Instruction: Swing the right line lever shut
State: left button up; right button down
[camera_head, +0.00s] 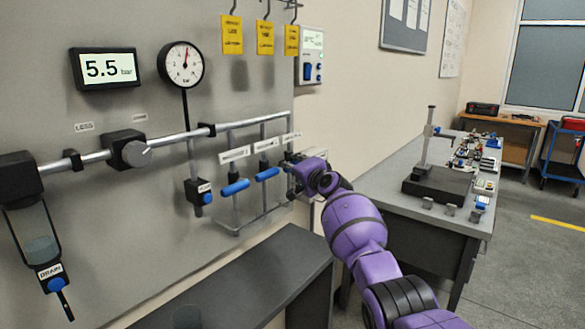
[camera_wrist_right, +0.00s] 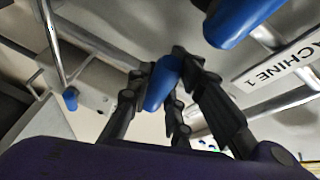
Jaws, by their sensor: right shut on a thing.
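Blue-handled line levers hang on the pipes of the wall panel: a left one (camera_head: 235,188) and a middle one (camera_head: 267,174) show clearly in the head view, both lying roughly level. The right line lever is mostly hidden there behind my right gripper (camera_head: 297,170). In the right wrist view, the blue handle of the right lever (camera_wrist_right: 160,84) sits between the dark fingers of my right gripper (camera_wrist_right: 163,76), which is shut on it. Another blue handle (camera_wrist_right: 240,20) is close by at the upper right. My left gripper is in neither view.
A grey ledge (camera_head: 235,285) stands below the panel. A workbench (camera_head: 405,205) with a stand and small parts is to the right of my purple arm. Yellow tags (camera_head: 265,38) hang above the pipes. A gauge (camera_head: 181,65) and a 5.5 bar display (camera_head: 105,69) are upper left.

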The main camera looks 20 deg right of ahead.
jog(key=shift+s+d+r+m+g+p, duration=0.1)
jog(key=shift+r+m+g+p, duration=0.1)
jog(key=shift+m+g+p, duration=0.3)
jog(key=shift+m, duration=0.3)
jog(key=shift+f+m+p, duration=0.1)
jog(key=shift+m+p, duration=0.2)
jog(key=shift+p, duration=0.05)
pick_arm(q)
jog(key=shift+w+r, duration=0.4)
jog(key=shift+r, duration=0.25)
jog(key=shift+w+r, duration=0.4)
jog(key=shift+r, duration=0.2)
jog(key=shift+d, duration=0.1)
pick_arm(e)
jog(key=c, duration=1.6)
grip_release()
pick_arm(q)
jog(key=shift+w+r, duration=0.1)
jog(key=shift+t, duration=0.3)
pick_arm(e)
jog(key=shift+r, duration=0.2)
